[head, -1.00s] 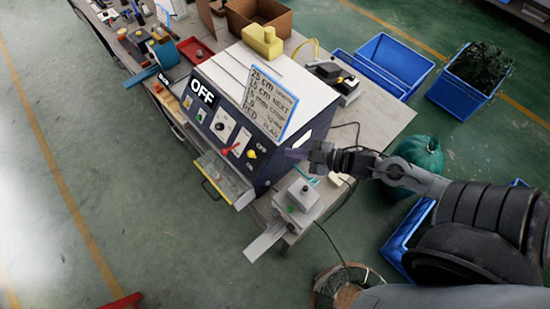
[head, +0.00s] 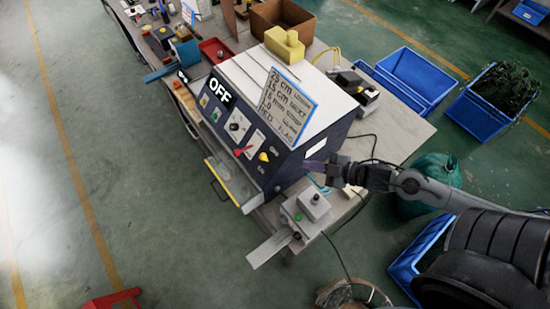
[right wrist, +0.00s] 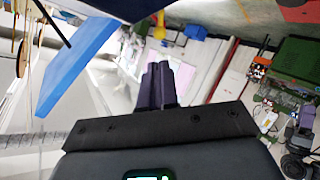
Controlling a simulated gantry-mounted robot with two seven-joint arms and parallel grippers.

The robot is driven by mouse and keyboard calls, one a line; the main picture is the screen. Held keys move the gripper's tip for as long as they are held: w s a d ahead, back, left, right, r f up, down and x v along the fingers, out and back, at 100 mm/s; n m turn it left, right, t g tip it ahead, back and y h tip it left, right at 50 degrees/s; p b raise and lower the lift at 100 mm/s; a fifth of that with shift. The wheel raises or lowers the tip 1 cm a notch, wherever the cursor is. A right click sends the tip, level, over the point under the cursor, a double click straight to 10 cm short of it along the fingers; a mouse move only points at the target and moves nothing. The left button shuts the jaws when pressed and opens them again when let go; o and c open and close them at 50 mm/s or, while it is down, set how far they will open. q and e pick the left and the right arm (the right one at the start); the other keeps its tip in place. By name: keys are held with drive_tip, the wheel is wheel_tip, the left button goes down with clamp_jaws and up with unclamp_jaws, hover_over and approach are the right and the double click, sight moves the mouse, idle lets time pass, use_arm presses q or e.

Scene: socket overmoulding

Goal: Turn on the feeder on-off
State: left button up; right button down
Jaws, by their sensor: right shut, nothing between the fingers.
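A dark blue machine (head: 290,163) with a white top stands on the bench. Its front panel holds a black OFF sign (head: 219,92), a black knob (head: 235,127), a red lever (head: 243,151), a yellow knob (head: 264,157) and small green and yellow buttons. I cannot read which control is the feeder on-off. My right gripper (head: 312,168) is beside the machine's right side, around the corner from the panel; I cannot tell whether it touches. Its purple fingers (right wrist: 161,85) are together and empty in the right wrist view. My left gripper is not in view.
A written board (head: 285,103) leans on the machine's top edge, near a yellow block (head: 285,45). A grey box with a green button (head: 299,217) sits at the bench's near end. Blue crates (head: 417,75) stand on the floor to the right. The floor left of the panel is clear.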

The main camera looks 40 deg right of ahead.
approach(266, 157)
drive_tip(key=x, duration=0.4)
drive_tip(key=shift+w+a+f+p, duration=0.1)
drive_tip(key=shift+w+f+p, duration=0.1)
drive_tip(key=shift+w+p, duration=0.15)
drive_tip(key=shift+x, duration=1)
drive_tip(key=shift+f, duration=0.15)
drive_tip(key=shift+a, duration=0.1)
